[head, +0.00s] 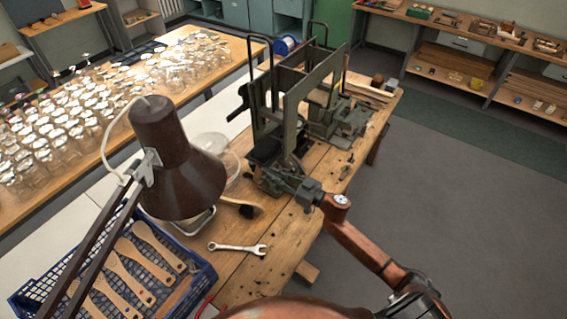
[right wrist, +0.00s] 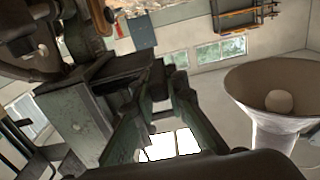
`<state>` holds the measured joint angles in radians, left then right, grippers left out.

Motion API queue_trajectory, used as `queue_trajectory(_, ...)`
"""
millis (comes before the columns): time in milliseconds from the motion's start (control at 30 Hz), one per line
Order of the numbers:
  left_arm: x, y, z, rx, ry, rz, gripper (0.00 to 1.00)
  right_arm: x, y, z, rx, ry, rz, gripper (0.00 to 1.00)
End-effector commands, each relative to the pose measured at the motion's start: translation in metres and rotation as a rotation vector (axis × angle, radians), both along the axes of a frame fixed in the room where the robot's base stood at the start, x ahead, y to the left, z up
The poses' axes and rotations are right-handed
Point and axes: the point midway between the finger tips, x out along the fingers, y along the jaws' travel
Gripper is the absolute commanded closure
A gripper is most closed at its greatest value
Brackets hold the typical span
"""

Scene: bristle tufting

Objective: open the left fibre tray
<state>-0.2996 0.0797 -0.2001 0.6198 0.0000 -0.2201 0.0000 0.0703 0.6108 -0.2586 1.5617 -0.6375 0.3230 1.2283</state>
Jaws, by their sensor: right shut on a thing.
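The dark green tufting machine (head: 325,108) stands on the wooden bench, with tall metal frames. A black, fibre-like mass (head: 264,150) sits low on its left side, seemingly in a fibre tray; the tray's edges are hard to make out. My right gripper (head: 284,180) reaches in from the lower right, at the machine's near lower end. It is shut on a small part there, mostly hidden by the fingers; I cannot tell if it is the tray's handle. In the right wrist view the fingers (right wrist: 160,92) reach in against dark machine parts. My left gripper is not in view.
A brown desk lamp (head: 175,160) hangs over the bench's left side, and its shade (right wrist: 285,95) shows in the right wrist view. A spanner (head: 238,247), a brush (head: 243,207) and a blue crate (head: 195,262) of wooden handles lie nearby. Floor at right is clear.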

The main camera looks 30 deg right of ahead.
Motion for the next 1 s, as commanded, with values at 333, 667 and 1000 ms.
queue_trajectory(333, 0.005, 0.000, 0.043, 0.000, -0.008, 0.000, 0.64, -0.039, 0.065, 0.003, 0.002, 0.002, -0.002, 1.00)
queue_trajectory(667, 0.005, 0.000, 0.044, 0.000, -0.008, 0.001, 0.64, -0.043, 0.073, 0.000, -0.001, 0.000, 0.002, 1.00)
queue_trajectory(1000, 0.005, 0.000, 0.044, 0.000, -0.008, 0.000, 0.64, -0.043, 0.073, 0.000, 0.000, 0.000, 0.002, 0.80)
